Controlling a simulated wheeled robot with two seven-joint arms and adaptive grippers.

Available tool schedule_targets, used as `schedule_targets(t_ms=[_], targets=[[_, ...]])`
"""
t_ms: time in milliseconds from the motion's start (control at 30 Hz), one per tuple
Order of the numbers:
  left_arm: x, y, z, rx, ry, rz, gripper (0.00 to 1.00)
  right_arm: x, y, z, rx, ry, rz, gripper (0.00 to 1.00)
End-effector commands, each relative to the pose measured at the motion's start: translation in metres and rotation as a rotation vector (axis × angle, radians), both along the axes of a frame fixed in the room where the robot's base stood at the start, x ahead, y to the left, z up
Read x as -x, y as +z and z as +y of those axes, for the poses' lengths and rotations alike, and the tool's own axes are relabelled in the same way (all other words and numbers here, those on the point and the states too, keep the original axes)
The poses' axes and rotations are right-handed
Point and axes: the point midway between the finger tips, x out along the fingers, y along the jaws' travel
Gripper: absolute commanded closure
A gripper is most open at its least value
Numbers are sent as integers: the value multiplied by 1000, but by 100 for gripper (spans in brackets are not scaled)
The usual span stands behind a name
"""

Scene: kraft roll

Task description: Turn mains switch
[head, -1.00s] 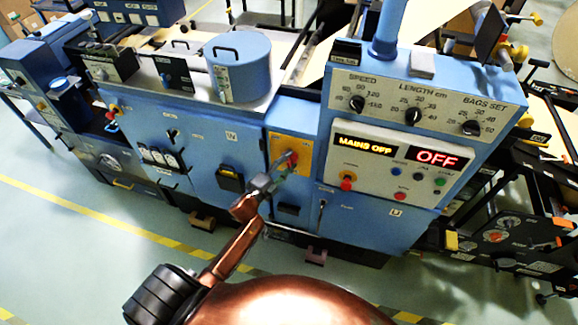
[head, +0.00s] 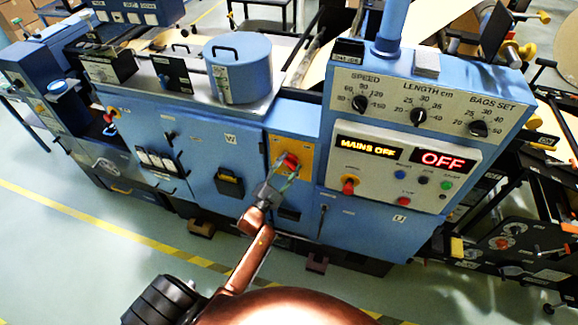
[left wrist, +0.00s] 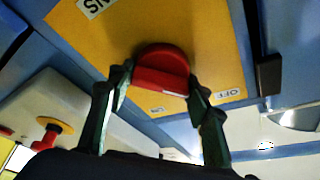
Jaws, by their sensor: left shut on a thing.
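The mains switch is a red rotary handle (head: 290,161) on a yellow plate (head: 305,159) on the front of the blue machine. In the left wrist view the red handle (left wrist: 162,70) sits on the yellow plate (left wrist: 90,50), with an "OFF" label (left wrist: 229,94) near one corner. My left gripper (head: 285,172) reaches up to the handle; its two green fingers (left wrist: 160,88) are on either side of it, shut on it. The display (head: 369,147) reads "MAINS OFF", and the one beside it (head: 443,159) reads "OFF". My right gripper is not in view.
A control panel (head: 420,175) with knobs, buttons and a red push button on yellow (head: 349,186) stands right of the switch. A blue drum (head: 240,68) sits on the machine top. The floor (head: 70,240) in front is clear, with a yellow stripe.

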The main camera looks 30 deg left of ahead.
Motion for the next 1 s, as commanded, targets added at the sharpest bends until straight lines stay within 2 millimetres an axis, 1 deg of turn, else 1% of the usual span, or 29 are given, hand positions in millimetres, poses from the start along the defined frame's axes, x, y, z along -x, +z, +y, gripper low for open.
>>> schedule_targets(t_ms=[400,433,500,667,833,900,1000], targets=[[1,-2,2,6,3,3,78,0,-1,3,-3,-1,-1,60],[1,-2,2,6,3,4,52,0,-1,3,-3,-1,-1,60],[1,-2,1,6,3,3,47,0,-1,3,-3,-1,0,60],[0,-1,1,5,2,2,36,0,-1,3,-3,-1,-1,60],[0,-1,0,4,1,1,36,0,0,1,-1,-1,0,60],[0,-1,0,4,1,1,36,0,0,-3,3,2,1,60],[4,-3,1,4,1,1,36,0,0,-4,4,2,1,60]])
